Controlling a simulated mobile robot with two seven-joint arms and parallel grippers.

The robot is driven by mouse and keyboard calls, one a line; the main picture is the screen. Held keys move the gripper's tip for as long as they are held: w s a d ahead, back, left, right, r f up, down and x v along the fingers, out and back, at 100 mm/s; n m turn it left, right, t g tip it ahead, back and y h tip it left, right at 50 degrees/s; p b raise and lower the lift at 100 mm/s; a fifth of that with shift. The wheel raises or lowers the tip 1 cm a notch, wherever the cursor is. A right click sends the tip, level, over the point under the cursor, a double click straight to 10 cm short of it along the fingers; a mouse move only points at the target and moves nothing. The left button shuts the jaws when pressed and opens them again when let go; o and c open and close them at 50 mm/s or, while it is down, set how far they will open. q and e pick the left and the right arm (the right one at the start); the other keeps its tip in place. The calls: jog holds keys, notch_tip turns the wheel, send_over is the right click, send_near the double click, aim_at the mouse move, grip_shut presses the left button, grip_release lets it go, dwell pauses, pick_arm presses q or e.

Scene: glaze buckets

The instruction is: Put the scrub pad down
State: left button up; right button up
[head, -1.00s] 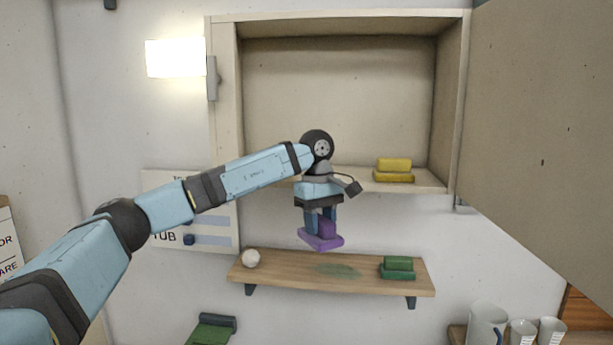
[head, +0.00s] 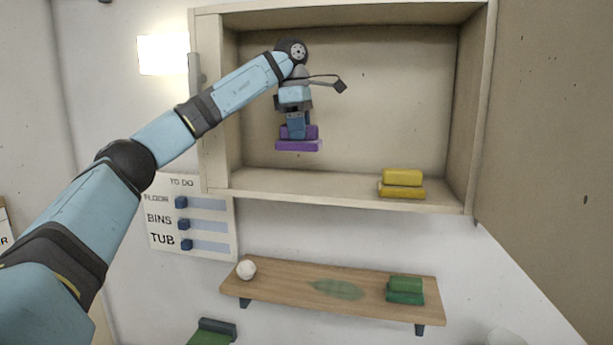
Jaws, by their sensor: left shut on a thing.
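My left gripper (head: 297,132) is shut on a purple scrub pad (head: 298,146), which has a wide flat base and a narrower grip on top. The gripper points down and holds the pad roughly level inside the opening of the open wall cabinet (head: 345,186). The pad is in the air, above the left part of the cabinet floor. A yellow scrub pad (head: 402,184) rests on the cabinet floor at the right. A green scrub pad (head: 405,290) sits on the right end of the wooden shelf (head: 290,283) below. My right gripper is not in view.
The cabinet floor is bare left of the yellow pad. The cabinet door (head: 545,130) stands open at the right. A white ball (head: 246,269) lies at the wooden shelf's left end, and a greenish stain (head: 337,289) marks its middle. A to-do board (head: 190,218) hangs at the left.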

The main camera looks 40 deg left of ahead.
aim_at(300, 151)
pick_arm(q)
notch_tip(300, 151, down, 5)
jog(key=shift+s+r, duration=0.1)
jog(key=shift+f, duration=0.25)
jog(key=shift+s+f, duration=0.15)
jog(key=shift+f, duration=1.25)
jog(key=shift+w+f, duration=0.2)
jog(key=shift+f, duration=0.25)
jog(key=shift+s+r, duration=0.1)
jog(key=shift+s, duration=0.05)
jog(key=o, duration=0.9)
jog(key=shift+f, duration=0.25)
jog(key=shift+o, duration=0.2)
